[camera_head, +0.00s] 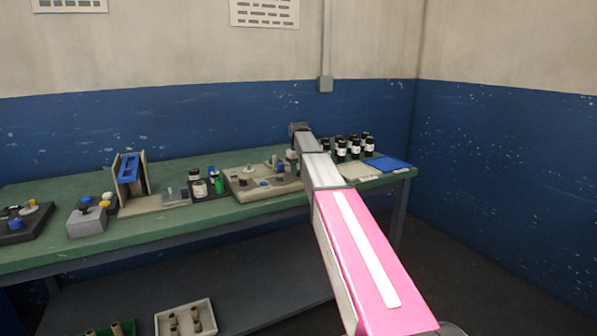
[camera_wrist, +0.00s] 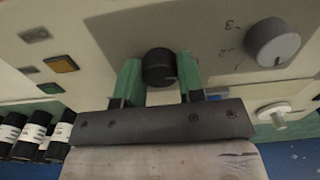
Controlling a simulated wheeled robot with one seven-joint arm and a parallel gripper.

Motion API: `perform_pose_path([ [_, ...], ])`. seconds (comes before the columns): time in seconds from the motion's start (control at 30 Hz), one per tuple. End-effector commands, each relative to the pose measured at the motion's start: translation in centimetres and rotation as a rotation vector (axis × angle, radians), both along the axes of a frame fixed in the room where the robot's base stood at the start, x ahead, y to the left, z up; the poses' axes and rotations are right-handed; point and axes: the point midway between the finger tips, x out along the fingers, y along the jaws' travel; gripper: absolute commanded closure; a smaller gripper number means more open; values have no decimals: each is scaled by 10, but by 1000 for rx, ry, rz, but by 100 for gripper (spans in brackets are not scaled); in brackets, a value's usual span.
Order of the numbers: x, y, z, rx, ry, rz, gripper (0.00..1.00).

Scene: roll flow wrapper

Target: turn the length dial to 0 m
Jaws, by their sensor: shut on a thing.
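In the wrist view the two green fingers of my gripper (camera_wrist: 160,80) stand on either side of a round black knob (camera_wrist: 159,64) on a beige panel (camera_wrist: 105,35). My gripper is shut on this knob. A larger grey dial with a pale face (camera_wrist: 275,43) sits to its right, with small dark printed marks beside it. I cannot read which knob is the length dial or where its pointer stands. In the head view the beige panel (camera_head: 240,188) lies on the green bench, and my arm hides the gripper tips.
Black bottles with white labels (camera_wrist: 33,132) stand close by at the lower left in the wrist view. The panel also bears an orange button (camera_wrist: 61,63) and a green button (camera_wrist: 50,88). A white knob (camera_wrist: 275,110) is at right. A blue tray (camera_head: 388,163) lies at the bench's right end.

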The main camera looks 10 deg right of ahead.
Motion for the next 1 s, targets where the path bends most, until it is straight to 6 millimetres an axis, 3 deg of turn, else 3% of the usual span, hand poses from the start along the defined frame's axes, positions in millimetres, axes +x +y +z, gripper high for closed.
perform_pose_path([
  [0.13,0,0,0,0,0,0,88],
  [0.17,0,0,0,0,0,0,58],
  [0.2,0,0,0,0,0,0,45],
  [0.23,0,0,0,0,0,0,39],
  [0.63,0,0,8,0,-1,-1,39],
  [1.0,1,0,73,0,-2,-1,39],
])
